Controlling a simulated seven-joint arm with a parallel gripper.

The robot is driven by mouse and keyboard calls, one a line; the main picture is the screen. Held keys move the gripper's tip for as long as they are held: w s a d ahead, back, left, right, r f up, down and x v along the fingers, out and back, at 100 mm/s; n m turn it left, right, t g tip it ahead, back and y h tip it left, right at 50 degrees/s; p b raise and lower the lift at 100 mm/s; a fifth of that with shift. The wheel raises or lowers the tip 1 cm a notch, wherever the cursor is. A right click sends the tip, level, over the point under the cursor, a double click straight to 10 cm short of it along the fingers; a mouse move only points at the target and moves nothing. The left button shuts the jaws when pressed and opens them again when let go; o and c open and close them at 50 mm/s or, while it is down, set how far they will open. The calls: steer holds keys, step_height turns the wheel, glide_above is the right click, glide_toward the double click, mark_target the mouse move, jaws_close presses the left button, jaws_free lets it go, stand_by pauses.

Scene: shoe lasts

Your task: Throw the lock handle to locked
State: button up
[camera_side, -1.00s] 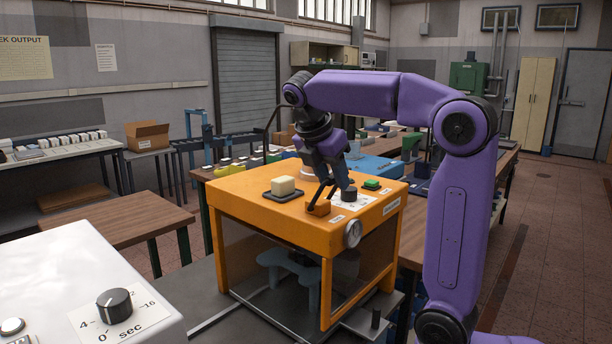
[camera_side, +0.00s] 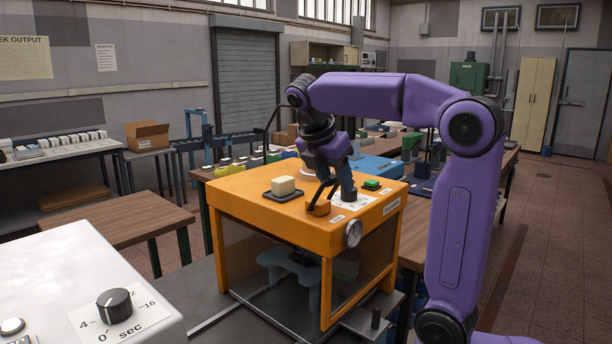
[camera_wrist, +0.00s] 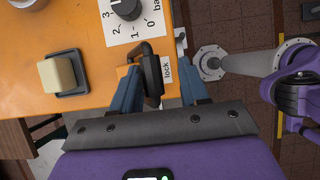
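The lock handle (camera_side: 323,193) is a dark lever on a small orange mount on top of the orange machine (camera_side: 265,225), slanting up in the side view. In the wrist view the black handle (camera_wrist: 152,74) stands beside a white "lock" label (camera_wrist: 167,70). My gripper (camera_wrist: 161,88) is open in the wrist view, with one blue finger on each side of the handle and a gap showing on the right. In the side view my gripper (camera_side: 347,193) is low over the machine top, next to the handle. Whether a finger touches it I cannot tell.
A black dial (camera_wrist: 126,8) marked in bar sits close by. A cream block (camera_side: 283,186) lies on a dark pad (camera_side: 283,196); a green button (camera_side: 371,184) is behind. A round gauge (camera_side: 353,233) is on the machine's front.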

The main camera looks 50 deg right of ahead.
steer(key=shift+w, duration=0.1)
steer(key=shift+w, duration=0.25)
steer(key=shift+r, duration=0.15)
steer(key=v, duration=0.6)
steer(key=shift+a+r, duration=0.25)
steer(key=shift+r, duration=0.1)
stand_by(0.9)
